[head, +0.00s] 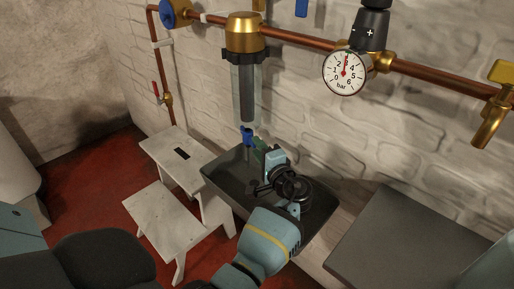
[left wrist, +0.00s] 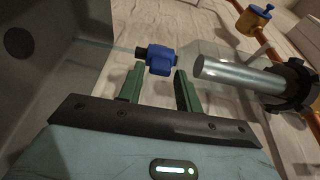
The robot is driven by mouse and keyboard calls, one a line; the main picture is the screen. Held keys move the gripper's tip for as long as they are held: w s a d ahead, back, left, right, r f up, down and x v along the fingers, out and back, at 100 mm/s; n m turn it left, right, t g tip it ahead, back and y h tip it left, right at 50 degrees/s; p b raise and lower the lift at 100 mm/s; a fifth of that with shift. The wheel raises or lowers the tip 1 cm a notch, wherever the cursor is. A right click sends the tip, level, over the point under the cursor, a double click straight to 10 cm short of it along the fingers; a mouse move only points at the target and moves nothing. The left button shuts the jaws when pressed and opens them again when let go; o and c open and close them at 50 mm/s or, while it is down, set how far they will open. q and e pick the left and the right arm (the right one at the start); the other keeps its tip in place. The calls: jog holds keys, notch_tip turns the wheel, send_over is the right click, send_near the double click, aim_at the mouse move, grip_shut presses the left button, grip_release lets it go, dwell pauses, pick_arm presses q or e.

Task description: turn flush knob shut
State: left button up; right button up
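The blue flush knob (head: 248,135) sits at the bottom of the clear water filter (head: 243,95), below its cylinder and above the dark basin. In the left wrist view the knob (left wrist: 161,59) shows just ahead of the fingertips, roughly between them, with the filter's grey inner tube to its right. My left gripper (head: 260,149) reaches over the basin, close to the knob. Its two green fingers (left wrist: 160,74) are apart with a gap and hold nothing. I cannot tell whether either finger touches the knob. My right gripper is not in view.
A dark grey basin (head: 222,172) lies under the filter. A copper pipe (head: 300,39) with a pressure gauge (head: 345,73) and a brass tap (head: 492,105) runs along the brick wall. A white step stool (head: 165,215) stands left. A grey surface (head: 395,245) is at right.

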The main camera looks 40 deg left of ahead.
pick_arm(q)
jog(key=shift+w+a, duration=0.3)
jog(key=shift+a, duration=0.35)
jog(key=c, duration=0.7)
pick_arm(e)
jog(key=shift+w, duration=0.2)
pick_arm(q)
jog(key=shift+s, duration=0.1)
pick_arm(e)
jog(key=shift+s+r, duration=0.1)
